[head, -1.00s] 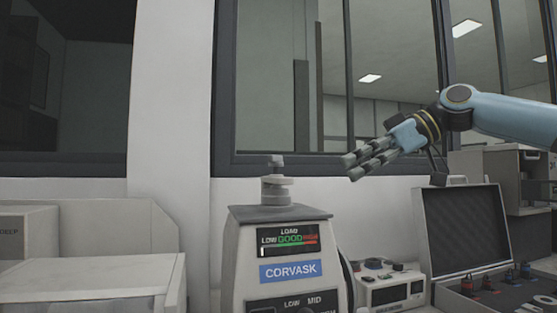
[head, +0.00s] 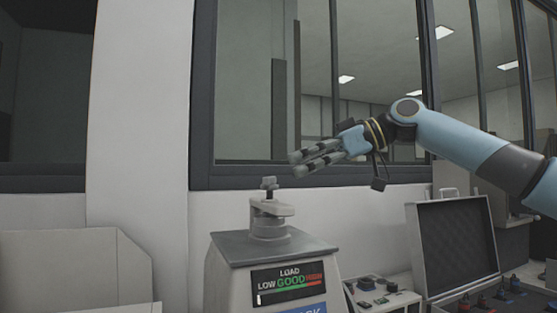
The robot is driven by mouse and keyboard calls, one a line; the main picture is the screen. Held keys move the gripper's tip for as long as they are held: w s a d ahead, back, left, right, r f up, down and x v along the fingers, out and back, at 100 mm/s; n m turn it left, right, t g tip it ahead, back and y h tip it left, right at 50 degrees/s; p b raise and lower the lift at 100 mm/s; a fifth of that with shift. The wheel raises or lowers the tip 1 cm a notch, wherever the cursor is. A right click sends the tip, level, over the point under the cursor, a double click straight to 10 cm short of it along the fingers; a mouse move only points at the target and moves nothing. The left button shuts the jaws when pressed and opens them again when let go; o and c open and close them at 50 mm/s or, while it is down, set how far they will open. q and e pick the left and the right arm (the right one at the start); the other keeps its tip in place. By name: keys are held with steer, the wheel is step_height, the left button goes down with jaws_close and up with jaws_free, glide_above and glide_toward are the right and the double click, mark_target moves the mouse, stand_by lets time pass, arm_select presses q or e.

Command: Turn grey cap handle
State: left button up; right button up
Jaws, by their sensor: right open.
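The mounting press (head: 272,262) stands at the lower middle of the head view, with a load display on its front. On its dark grey top sits the grey cap with its handle (head: 270,207), a flat lever reaching to the right and a small knob on top. My right gripper (head: 296,164) is open and empty. It is above and a little to the right of the cap handle, apart from it, with its fingers pointing left. My left gripper is not in view.
An open case (head: 455,245) with several small items stands at the right. A small control box (head: 383,298) sits between it and the press. A pale bin (head: 75,262) stands at the left. Windows and a wall pillar are behind.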

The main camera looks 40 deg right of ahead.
mark_target(273, 178)
steer(key=p+x, duration=0.1)
steer(key=x, duration=0.3)
steer(key=shift+w+a+p, duration=0.2)
steer(key=shift+a+p, duration=0.05)
steer(key=shift+p, duration=0.05)
steer(key=shift+w+a+f, duration=0.15)
steer(key=shift+w+f, duration=0.05)
steer(key=shift+w+a+f, duration=0.1)
steer(key=shift+w, duration=0.05)
steer(key=c, duration=1.2)
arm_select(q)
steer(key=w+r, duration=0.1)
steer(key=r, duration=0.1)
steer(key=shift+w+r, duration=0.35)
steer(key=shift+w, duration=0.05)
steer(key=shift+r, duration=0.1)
